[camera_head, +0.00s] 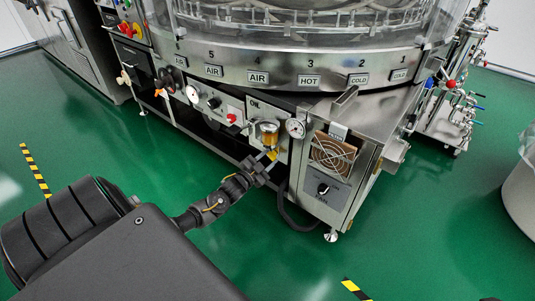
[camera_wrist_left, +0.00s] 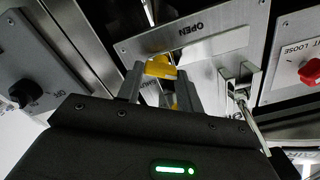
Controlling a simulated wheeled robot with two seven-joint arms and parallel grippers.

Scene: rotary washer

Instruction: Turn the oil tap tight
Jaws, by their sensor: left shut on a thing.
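The oil tap has a yellow handle (camera_wrist_left: 160,68), which shows between the two fingers of my left gripper (camera_wrist_left: 160,85) in the left wrist view. The gripper is shut on this handle, and its fingers hide part of it. A plate marked OPEN (camera_wrist_left: 197,28) lies behind the tap in the left wrist view. My right gripper is in neither view.
A round gauge (camera_head: 295,128) and a fan box (camera_head: 332,153) with a dark knob (camera_head: 323,189) sit right of the tap. A red knob (camera_head: 231,118) is to its left. A dark hose (camera_head: 293,217) hangs below. The green floor in front is mostly clear.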

